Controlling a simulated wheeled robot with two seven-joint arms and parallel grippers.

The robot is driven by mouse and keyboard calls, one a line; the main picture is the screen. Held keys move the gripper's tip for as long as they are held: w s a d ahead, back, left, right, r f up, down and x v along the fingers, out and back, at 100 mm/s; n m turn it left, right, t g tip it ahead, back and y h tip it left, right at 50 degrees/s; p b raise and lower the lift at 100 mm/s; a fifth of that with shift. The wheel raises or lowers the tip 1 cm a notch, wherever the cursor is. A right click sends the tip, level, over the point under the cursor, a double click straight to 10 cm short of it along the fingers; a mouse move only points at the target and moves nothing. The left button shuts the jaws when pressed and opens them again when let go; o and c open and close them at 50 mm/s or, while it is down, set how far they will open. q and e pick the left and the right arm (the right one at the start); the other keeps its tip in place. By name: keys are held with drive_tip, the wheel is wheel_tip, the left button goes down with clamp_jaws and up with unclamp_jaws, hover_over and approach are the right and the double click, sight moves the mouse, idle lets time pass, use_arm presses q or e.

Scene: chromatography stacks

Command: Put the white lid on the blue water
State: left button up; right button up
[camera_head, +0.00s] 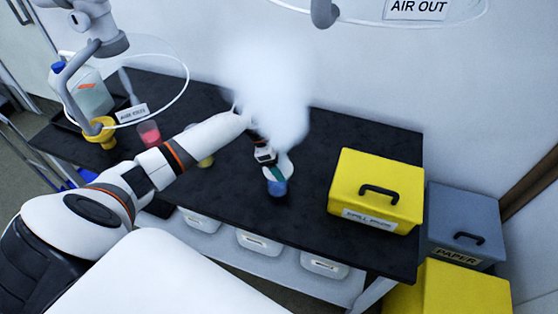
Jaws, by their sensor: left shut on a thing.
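The blue water (277,188) is in a small clear container on the black bench, near its front edge. The white lid (286,168) shows just above the container's top, looking tilted. I cannot tell whether it touches the rim. My left gripper (270,162) reaches in from the left and is shut on the lid. Its fingers are small and partly hidden. A teal-green patch shows between lid and water. My right gripper is not in view.
A yellow box (376,190) stands to the right on the black bench (235,205). A pink container (148,133) and a yellow one (205,160) stand left. Bare bench lies between the lid and the yellow box.

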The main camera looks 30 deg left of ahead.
use_arm(q)
drive_tip(key=shift+f, duration=0.35)
drive_tip(key=o, duration=1)
drive_tip(key=shift+c, duration=0.2)
wheel_tip(320, 180, up, 7)
drive_tip(key=p, duration=0.7)
drive_tip(key=shift+r, duration=0.1)
